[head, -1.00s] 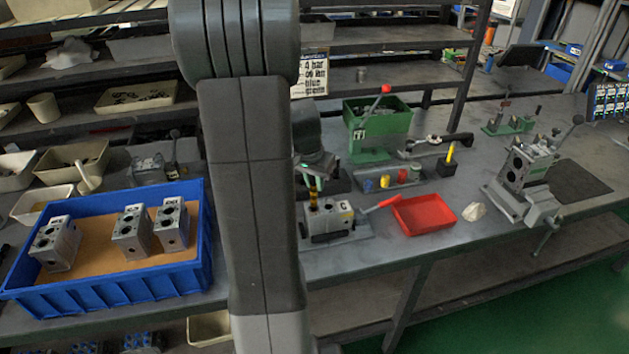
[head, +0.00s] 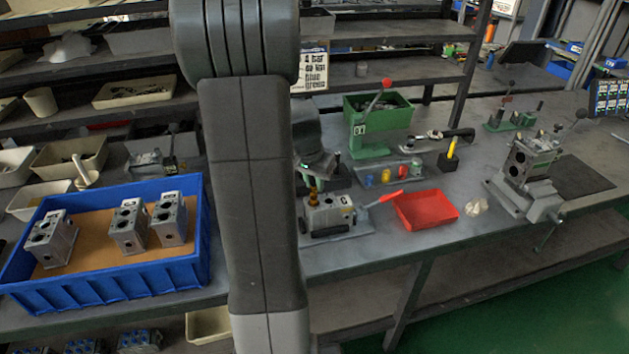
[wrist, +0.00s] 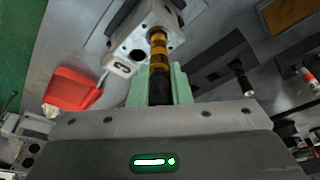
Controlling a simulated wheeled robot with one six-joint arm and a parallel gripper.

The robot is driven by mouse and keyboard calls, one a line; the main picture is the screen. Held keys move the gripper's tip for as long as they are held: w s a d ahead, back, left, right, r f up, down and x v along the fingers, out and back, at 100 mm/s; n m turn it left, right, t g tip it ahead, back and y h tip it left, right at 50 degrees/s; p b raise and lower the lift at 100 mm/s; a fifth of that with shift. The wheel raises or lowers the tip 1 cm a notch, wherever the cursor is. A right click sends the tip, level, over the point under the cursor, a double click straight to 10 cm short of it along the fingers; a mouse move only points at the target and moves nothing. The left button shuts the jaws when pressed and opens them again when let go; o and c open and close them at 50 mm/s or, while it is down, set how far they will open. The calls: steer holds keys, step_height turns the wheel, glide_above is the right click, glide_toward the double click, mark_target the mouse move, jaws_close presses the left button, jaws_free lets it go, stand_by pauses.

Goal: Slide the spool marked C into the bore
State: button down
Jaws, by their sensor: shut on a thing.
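My gripper (wrist: 160,88) is shut on the dark end of a spool (wrist: 158,52) with amber bands. In the wrist view the spool points at a bore in a grey valve block (wrist: 128,38). Its far end meets the block at the bore, and amber bands still show outside; how deep it sits I cannot tell. The block has a pale label, seemingly C. In the head view the block (head: 330,216) sits in a fixture, with the spool (head: 313,196) above its left part and my gripper (head: 306,179) over it, partly behind my arm. No mark shows on the spool.
A red tray (head: 425,210) and a red-handled lever (head: 380,198) are right of the block. A blue bin (head: 110,275) with 3 blocks is at left. A tilted block in a vise (head: 528,165) is at right.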

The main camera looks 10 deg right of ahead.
mark_target(315, 190)
steer(key=shift+f+b, duration=1.7)
steer(key=shift+f, duration=0.35)
steer(key=c, duration=1.3)
jaws_free()
steer(key=shift+o, duration=0.2)
steer(key=v, duration=1.3)
steer(key=shift+r, duration=0.4)
steer(key=shift+s+f, duration=0.1)
steer(key=shift+f, duration=0.05)
steer(key=x, duration=1.3)
steer(key=shift+f, duration=0.35)
steer(key=shift+r+p, duration=0.4)
steer(key=shift+r, duration=0.15)
